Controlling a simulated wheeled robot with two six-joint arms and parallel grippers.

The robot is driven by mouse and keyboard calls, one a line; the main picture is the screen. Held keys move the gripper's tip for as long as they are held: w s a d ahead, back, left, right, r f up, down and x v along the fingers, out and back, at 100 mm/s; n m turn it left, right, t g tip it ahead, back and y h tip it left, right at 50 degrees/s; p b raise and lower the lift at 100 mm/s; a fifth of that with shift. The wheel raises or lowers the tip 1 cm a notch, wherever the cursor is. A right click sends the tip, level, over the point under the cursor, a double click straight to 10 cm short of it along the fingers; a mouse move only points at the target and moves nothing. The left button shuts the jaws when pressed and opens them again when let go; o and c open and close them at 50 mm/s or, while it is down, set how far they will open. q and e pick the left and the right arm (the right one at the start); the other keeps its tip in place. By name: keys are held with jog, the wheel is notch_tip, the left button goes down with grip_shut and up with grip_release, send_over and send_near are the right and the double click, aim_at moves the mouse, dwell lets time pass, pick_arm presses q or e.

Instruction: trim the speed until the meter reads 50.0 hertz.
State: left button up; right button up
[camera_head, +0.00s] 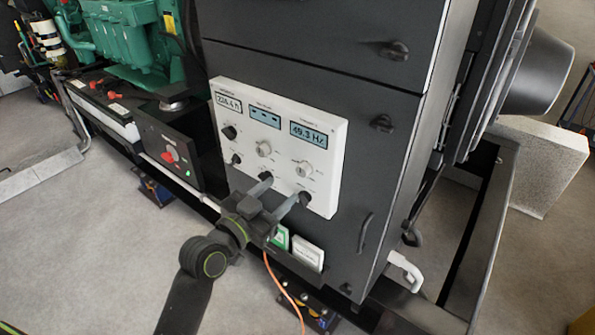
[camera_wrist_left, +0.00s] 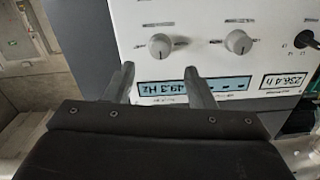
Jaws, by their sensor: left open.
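The meter (camera_head: 315,134) at the right of the white panel reads 49.3 Hz in the head view. It shows upside down in the left wrist view (camera_wrist_left: 166,87). A light grey knob (camera_head: 304,169) sits below it; its small label is unreadable. This knob also shows in the left wrist view (camera_wrist_left: 160,46), ahead of and between the fingertip lines. My left gripper (camera_head: 286,188) is open and empty in front of the lower panel, its fingers (camera_wrist_left: 159,72) spread. The fingers look apart from the knob, though the depth gap is hard to judge. My right gripper is not in view.
A second grey knob (camera_head: 263,148), a black knob (camera_head: 229,131) and two other displays share the panel. A box with a red switch (camera_head: 169,155) stands left. A cabinet handle (camera_head: 364,232) juts out at right. An orange cable (camera_head: 283,290) hangs below. Open floor lies at left.

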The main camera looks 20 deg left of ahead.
aim_at(300, 173)
pick_arm(q)
jog(key=p+x, duration=0.1)
jog(key=x, duration=0.6)
jog(key=shift+w+d+p, duration=0.1)
jog(key=shift+w+p, duration=0.2)
jog(key=shift+c, duration=0.4)
jog(key=c, duration=0.9)
jog(key=shift+f+m+b, duration=0.2)
jog(key=shift+m+b, duration=0.4)
jog(key=shift+b, duration=0.45)
jog(key=m+b, duration=0.3)
jog(key=b, duration=0.1)
jog(key=shift+m+b, duration=1.1)
jog(key=shift+r+m+b, duration=0.15)
jog(key=shift+m+b, duration=0.6)
jog(key=shift+m, duration=0.15)
